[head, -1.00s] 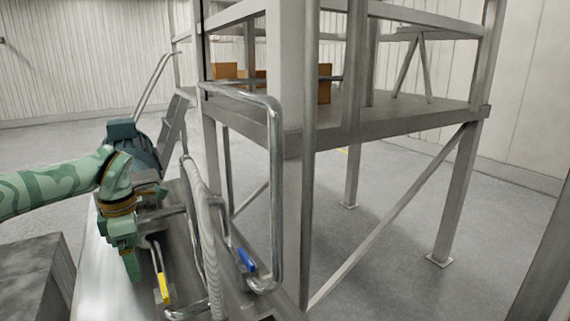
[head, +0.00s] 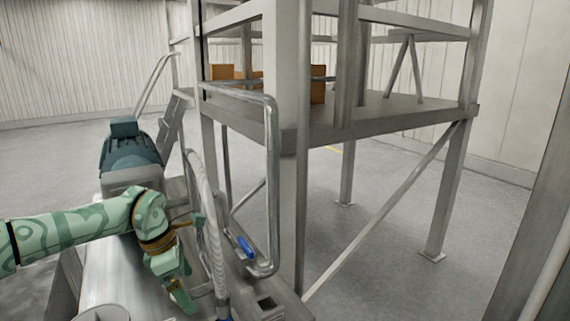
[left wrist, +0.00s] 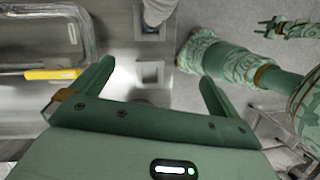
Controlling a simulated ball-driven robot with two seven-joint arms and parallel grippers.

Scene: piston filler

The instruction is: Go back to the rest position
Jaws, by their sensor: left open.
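My left gripper (head: 188,300) is at the lower left of the head view, pointing down beside a ribbed hose. In the left wrist view its two fingers (left wrist: 158,78) stand wide apart with nothing between them. In the head view the yellow handle is not visible. In the upper right of the left wrist view, my other gripper (left wrist: 264,28) shows small, with its two prongs apart and seemingly empty.
A blue-handled valve (head: 243,247) and bent metal pipe (head: 272,190) stand right of my left gripper. The ribbed hose (head: 212,240) is close by it. A dark teal motor (head: 130,150) sits behind my arm. A grey steel platform (head: 390,118) fills the middle; floor shows beneath it.

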